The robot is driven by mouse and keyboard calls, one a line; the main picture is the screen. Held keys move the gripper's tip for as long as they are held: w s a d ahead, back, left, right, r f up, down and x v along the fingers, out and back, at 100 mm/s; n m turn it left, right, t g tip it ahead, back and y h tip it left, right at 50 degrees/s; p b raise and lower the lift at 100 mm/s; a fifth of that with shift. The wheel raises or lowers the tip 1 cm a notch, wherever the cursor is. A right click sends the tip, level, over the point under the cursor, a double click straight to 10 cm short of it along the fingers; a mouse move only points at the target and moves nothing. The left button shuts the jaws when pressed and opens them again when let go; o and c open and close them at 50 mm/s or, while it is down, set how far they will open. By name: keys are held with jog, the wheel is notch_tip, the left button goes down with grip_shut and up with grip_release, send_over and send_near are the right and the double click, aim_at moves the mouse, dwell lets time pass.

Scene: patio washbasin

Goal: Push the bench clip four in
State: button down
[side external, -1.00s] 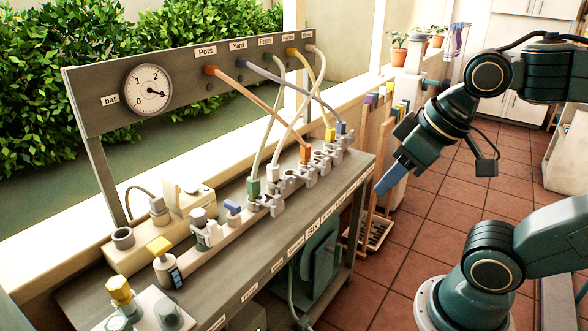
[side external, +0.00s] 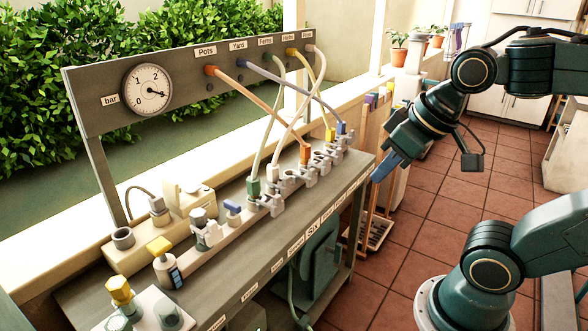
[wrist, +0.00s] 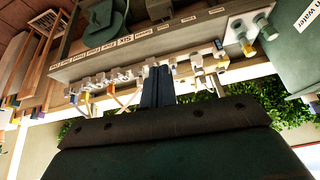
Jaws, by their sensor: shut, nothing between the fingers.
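A row of grey bench clips (side external: 277,204) runs along the rail on the bench, with coloured hose ends standing at it. Green (side external: 253,188), orange (side external: 305,154), yellow (side external: 330,135) and blue (side external: 341,128) hose ends show there. I cannot tell which clip is four or how far in each one sits. My gripper (side external: 382,168) is shut and empty, with blue fingers pointing down and left, just off the bench's right end and apart from the clips in the side view. In the wrist view my gripper (wrist: 158,86) overlaps part of the clip row (wrist: 110,78).
A grey panel (side external: 190,72) with a pressure gauge (side external: 147,89) stands behind the bench, and hoses arch from it to the rail. A yellow-topped valve (side external: 160,247) and bottles stand at the near left. Wooden-handled tools (side external: 371,150) stand beyond the bench's right end.

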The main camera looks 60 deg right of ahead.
jog(key=w+d+f+m+h, duration=0.2)
jog(key=w+d+f+m, duration=0.2)
jog(key=w+d+m, duration=0.8)
jog(key=w+d+f+m+h, duration=0.1)
jog(key=w+d+f+m, duration=0.1)
jog(key=d+f, duration=0.3)
jog(key=w+d+f+m+h, duration=0.1)
jog(key=w+d+f, duration=0.3)
jog(key=d, duration=1)
jog(key=shift+w+d+f+m, duration=0.3)
jog(key=shift+f+m, duration=0.2)
jog(key=shift+f, duration=0.2)
jog(key=shift+w+f, duration=0.1)
